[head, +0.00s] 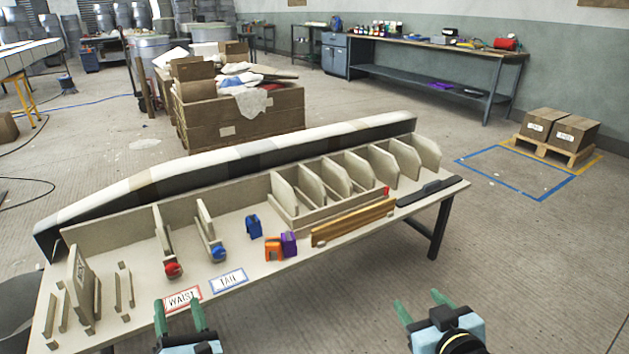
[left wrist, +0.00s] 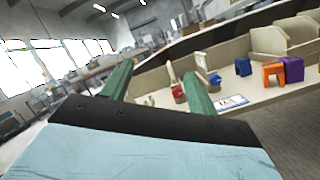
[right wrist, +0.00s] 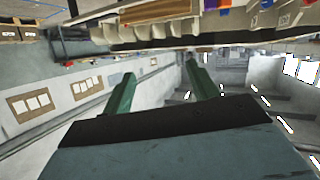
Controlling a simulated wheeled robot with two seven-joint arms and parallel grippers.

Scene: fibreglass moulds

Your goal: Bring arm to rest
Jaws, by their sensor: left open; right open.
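My left gripper (head: 179,318) is open and empty, with green fingers apart, in front of the table's near edge by the WAIST label. Its fingers also show in the left wrist view (left wrist: 160,88). My right gripper (head: 421,306) is open and empty, out over the floor to the right of the table's front edge. Its spread fingers show in the right wrist view (right wrist: 158,90). Neither gripper touches anything that I can see.
The WAIST label (head: 183,300) and TAIL label (head: 229,281) lie near the front edge.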

